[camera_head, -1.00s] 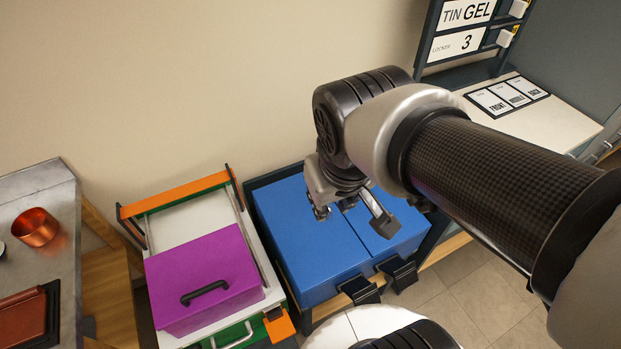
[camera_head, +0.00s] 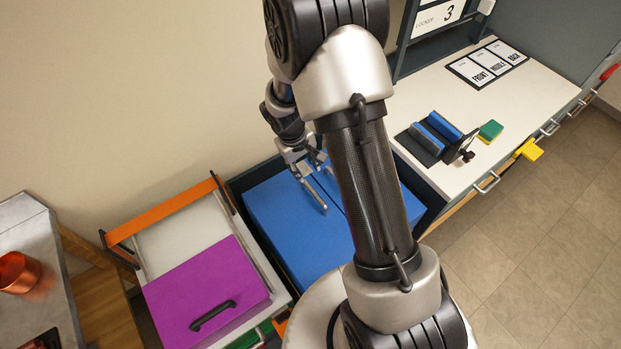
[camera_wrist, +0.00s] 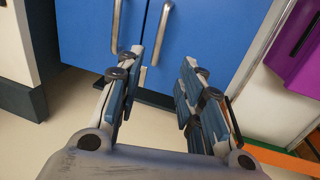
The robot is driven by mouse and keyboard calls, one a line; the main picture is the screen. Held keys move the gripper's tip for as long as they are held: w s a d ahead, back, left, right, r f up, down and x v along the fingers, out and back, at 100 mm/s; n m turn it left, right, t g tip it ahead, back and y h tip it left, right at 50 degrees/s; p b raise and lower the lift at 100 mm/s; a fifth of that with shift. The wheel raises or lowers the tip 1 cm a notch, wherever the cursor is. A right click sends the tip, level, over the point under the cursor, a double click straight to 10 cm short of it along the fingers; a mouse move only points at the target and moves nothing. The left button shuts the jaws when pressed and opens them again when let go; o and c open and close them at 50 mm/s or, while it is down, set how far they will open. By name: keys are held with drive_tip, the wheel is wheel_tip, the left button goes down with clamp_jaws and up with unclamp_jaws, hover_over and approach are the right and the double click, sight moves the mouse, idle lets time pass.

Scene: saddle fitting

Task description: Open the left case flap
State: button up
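The blue case (camera_head: 285,205) has two flat flaps split by a seam and stands right of the purple box. Its left flap (camera_head: 300,240) lies flat and closed in the head view. My arm hides the case's front edge and most of the right flap. My gripper (camera_head: 313,188) is above the flaps near the seam. In the wrist view, my gripper (camera_wrist: 163,65) has its fingers spread with nothing between them. Two metal bar handles (camera_wrist: 160,35) stand on the blue panels beyond the fingertips, one on each side of the seam.
A purple box (camera_head: 205,290) with a black handle sits on a white tray with an orange bar (camera_head: 160,215) to the left. A white counter (camera_head: 500,105) with blue blocks (camera_head: 440,128) and a green sponge-like block (camera_head: 490,131) is at the right.

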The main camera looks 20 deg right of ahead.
sight(315, 194)
drive_tip(key=d+f+b, duration=0.1)
drive_tip(key=f, duration=0.4)
drive_tip(key=d+f+b, duration=0.1)
drive_tip(key=f+b, duration=0.1)
drive_tip(key=f, duration=0.4)
drive_tip(key=d+f+b, duration=0.1)
drive_tip(key=f+b, duration=0.1)
drive_tip(key=f, duration=0.4)
drive_tip(key=shift+w+d, duration=0.1)
drive_tip(key=shift+w, duration=0.15)
drive_tip(key=shift+c, duration=0.6)
clamp_jaws()
